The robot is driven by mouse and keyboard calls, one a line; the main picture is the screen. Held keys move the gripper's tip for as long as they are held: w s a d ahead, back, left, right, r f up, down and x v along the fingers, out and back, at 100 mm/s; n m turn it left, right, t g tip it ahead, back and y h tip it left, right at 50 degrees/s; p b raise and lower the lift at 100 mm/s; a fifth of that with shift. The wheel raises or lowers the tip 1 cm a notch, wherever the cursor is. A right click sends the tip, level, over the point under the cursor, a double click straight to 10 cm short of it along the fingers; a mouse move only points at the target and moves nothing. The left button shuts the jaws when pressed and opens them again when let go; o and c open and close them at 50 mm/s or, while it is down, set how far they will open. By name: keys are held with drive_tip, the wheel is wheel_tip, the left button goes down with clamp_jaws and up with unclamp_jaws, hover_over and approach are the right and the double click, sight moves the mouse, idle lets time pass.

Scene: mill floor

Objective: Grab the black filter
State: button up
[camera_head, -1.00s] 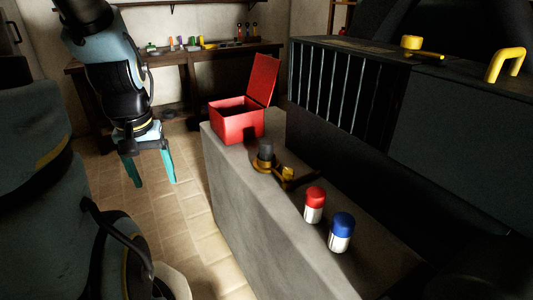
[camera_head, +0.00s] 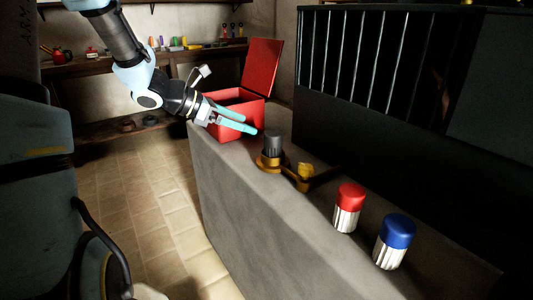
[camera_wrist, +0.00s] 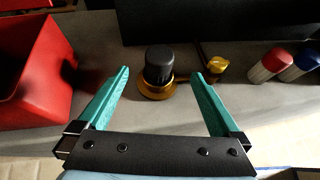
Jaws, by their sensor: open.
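The black filter (camera_head: 273,144) stands upright on a brass-coloured base on the grey ledge, right of the red box. In the wrist view the filter (camera_wrist: 159,64) shows from above, ahead of and between my two teal fingers. My gripper (camera_head: 254,128) is open and empty. It reaches in from the left over the ledge, its fingers pointing toward the filter and a short way from it. In the wrist view my gripper (camera_wrist: 161,78) has its fingers spread wider than the filter. I cannot see any contact with the filter.
An open red box (camera_head: 238,115) stands close beside my fingers, its lid raised. A brass fitting (camera_head: 305,171) sits right of the filter. A red-capped canister (camera_head: 348,207) and a blue-capped canister (camera_head: 394,241) stand nearer. A dark barred machine (camera_head: 370,75) rises behind the ledge.

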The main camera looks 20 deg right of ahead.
sight(271, 133)
drive_tip(key=x, duration=0.5)
drive_tip(key=shift+w+r, duration=0.15)
drive_tip(key=shift+w, duration=0.05)
drive_tip(key=shift+x, duration=3)
drive_tip(key=shift+s, duration=0.1)
drive_tip(key=shift+a, duration=0.1)
drive_tip(key=c, duration=1.5)
